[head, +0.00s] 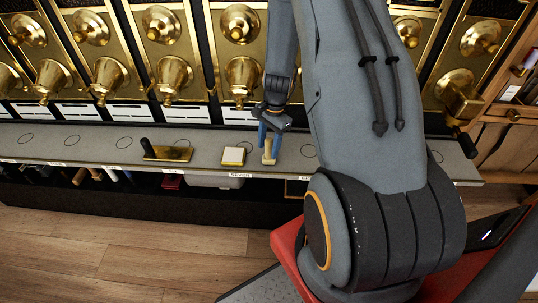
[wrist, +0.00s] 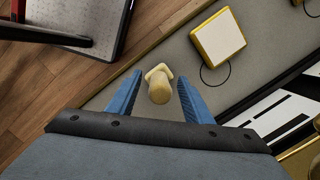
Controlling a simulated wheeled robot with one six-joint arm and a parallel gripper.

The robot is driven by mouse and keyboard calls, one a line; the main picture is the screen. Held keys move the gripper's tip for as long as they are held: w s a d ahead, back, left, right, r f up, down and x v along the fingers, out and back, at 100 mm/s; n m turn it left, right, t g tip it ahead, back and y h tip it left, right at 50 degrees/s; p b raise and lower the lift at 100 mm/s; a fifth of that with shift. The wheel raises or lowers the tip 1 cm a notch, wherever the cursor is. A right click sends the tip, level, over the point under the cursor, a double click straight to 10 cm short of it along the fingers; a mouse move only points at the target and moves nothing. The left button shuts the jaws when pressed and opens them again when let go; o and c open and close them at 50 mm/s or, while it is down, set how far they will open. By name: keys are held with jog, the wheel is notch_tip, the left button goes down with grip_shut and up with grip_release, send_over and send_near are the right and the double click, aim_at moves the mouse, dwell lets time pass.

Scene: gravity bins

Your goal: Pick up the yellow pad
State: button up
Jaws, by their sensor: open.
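The yellow pad (head: 233,156) is a small square block with yellow sides and a pale top. It lies on the grey shelf below the brass funnels. In the wrist view the yellow pad (wrist: 218,40) is at the upper right, apart from my fingers. My gripper (head: 270,134) is to the right of the pad in the head view, with its blue fingers pointing down. In the wrist view my gripper (wrist: 159,80) is open, and a pale, knobbed stamp-like piece (wrist: 159,87) stands between the fingers, with gaps visible on both sides.
The grey shelf (head: 60,141) bears printed circles and a label strip along its front edge. A brass plate with a black handle (head: 167,152) lies left of the pad. Brass funnels (head: 243,78) line the back. Wooden floor (head: 140,245) lies in front.

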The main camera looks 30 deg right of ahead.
jog(key=shift+a+f, duration=0.15)
jog(key=shift+f, duration=1.1)
grip_shut()
jog(key=shift+r, duration=0.1)
notch_tip(320, 180, up, 10)
jog(key=shift+f+b, duration=0.1)
jog(key=shift+b, duration=0.55)
